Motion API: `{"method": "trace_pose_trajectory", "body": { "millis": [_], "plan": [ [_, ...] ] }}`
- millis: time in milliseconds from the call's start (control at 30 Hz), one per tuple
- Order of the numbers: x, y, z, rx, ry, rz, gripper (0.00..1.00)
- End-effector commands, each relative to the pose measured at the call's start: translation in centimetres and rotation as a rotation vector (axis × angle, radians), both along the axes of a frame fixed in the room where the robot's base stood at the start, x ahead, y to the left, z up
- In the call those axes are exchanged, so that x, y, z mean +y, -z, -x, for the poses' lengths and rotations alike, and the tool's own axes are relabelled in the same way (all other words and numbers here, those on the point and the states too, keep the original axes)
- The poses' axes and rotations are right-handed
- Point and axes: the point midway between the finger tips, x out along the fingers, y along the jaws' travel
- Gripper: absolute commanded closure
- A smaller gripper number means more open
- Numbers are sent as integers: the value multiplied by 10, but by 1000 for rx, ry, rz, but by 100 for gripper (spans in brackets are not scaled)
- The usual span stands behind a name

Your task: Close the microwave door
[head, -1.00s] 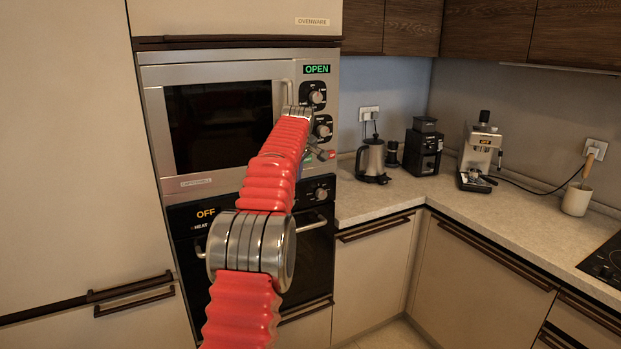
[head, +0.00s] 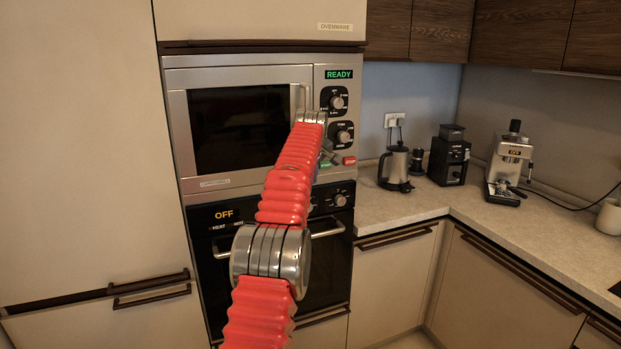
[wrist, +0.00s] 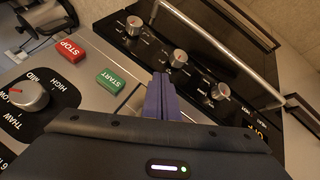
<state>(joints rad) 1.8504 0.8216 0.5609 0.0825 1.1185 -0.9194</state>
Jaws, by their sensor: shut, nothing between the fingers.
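The microwave (head: 250,68) is built into the tall cabinet. Its door (head: 240,128) looks flush with the frame, and the display (head: 339,74) reads READY in green. The upright door handle (head: 299,97) is at the door's right edge, partly hidden by my arm. My gripper (head: 328,158) is in front of the lower control panel, small and partly hidden by my arm. In the wrist view my gripper (wrist: 161,97) shows purple fingers together and empty, close to the green START button (wrist: 111,81) and the red STOP button (wrist: 71,50).
The oven (head: 225,240) below reads OFF and has a protruding bar handle (head: 327,229). A kettle (head: 396,168), a grinder (head: 449,156) and a coffee machine (head: 509,165) stand on the counter (head: 420,208) to the right.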

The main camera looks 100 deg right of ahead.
Motion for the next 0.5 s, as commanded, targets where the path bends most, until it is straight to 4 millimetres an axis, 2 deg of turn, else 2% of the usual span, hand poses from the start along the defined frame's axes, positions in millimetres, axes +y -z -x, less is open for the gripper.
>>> {"method": "trace_pose_trajectory", "body": {
  "millis": [500],
  "plan": [
    [18, 0, 2, 0, -1, -1, 100]
  ]
}}
